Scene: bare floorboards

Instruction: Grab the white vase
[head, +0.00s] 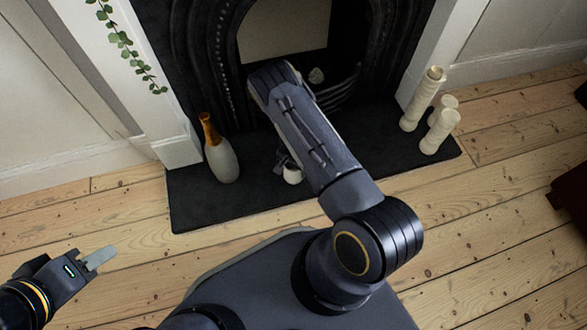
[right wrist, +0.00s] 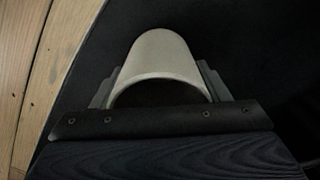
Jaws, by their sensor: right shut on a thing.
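The white vase (head: 292,172) stands low on the dark hearth in the head view, mostly hidden behind my right arm. In the right wrist view a pale, rounded piece of it (right wrist: 158,58) with a dark opening sits between the fingers of my right gripper (right wrist: 160,82). The right gripper is shut on it, with one finger on each side. In the head view this gripper is largely hidden by my arm. My left gripper (head: 98,258) is at the lower left, over the floorboards and away from the vase. Its finger gap does not show clearly.
A grey-white bottle vase with a gold neck (head: 221,160) stands on the hearth (head: 215,205) to the left. Several cream candle-like pillars (head: 440,130) stand at its right end. The black fireplace (head: 205,60) rises behind. Floorboards (head: 510,220) are open at the right.

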